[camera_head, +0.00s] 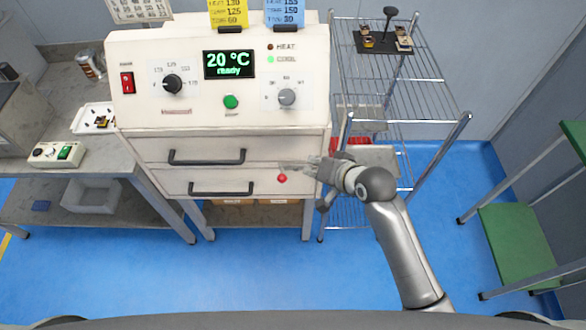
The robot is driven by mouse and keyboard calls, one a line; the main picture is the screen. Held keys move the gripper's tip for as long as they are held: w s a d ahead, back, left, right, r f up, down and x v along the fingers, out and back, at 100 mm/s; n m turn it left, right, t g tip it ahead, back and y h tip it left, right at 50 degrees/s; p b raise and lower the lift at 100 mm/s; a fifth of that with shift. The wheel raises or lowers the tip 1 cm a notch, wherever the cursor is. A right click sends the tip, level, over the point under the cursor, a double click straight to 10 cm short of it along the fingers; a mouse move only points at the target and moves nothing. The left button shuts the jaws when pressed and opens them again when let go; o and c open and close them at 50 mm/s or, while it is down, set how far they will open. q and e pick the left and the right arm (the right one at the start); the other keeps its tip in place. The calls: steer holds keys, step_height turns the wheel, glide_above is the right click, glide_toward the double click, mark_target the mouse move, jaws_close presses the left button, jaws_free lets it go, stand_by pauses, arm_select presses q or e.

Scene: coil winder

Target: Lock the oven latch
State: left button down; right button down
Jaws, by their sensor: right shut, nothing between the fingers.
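The oven (215,95) is a cream cabinet with a control panel whose display reads 20 °C ready. Below the panel are two fronts with dark bar handles, an upper handle (207,157) and a lower handle (221,189). A small red knob (282,179), apparently part of the latch, sits at the right of the lower front. My right gripper (303,168) is shut and empty, just right of and slightly above the red knob. I cannot tell whether it touches the latch, and its fingers partly hide that area. My left gripper is out of view.
A wire shelf rack (390,85) stands close to the right of the oven, behind my right arm. A grey bench (110,165) with a small control box (55,154) is at left. Blue floor in front is clear.

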mark_target(285, 167)
steer(key=shift+w+a+f+p, duration=0.15)
steer(key=shift+w+a+f, duration=0.6)
steer(key=shift+f, duration=0.55)
steer(key=shift+w+a+f+p, duration=0.1)
steer(key=shift+w+a+f, duration=0.45)
steer(key=shift+a+f, duration=0.6)
steer(key=shift+w+a+f+p, duration=0.15)
steer(key=shift+w+a+f, duration=0.55)
steer(key=shift+f, duration=0.75)
steer(key=shift+d, duration=0.1)
